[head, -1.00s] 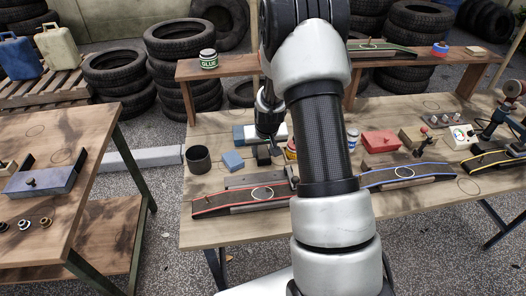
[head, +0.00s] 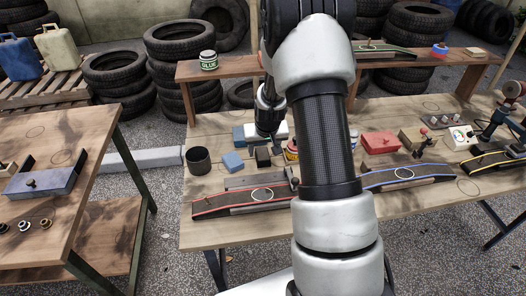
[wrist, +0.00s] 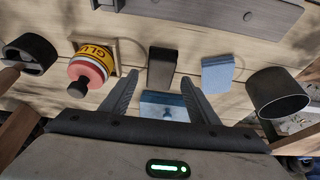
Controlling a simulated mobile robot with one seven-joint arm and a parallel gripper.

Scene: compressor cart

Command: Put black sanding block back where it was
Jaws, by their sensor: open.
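The black sanding block (head: 263,157) stands on the workbench, between a blue block (head: 233,161) on its left and the glue bottle on its right. In the wrist view the black block (wrist: 162,68) lies just beyond my fingertips, roughly centred between them, with the blue block (wrist: 217,73) to its right. My gripper (wrist: 160,78) is open and holds nothing. In the head view my gripper (head: 268,136) is just behind and above the black block, and its fingers are hard to make out. No gap between fingers and block can be measured.
A dark cup (head: 198,160) stands at the left, and the yellow-labelled glue bottle (wrist: 92,65) is close to the black block. Another blue block (wrist: 165,107) shows between my fingers. A red-edged skateboard deck (head: 225,203) lies along the bench front.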

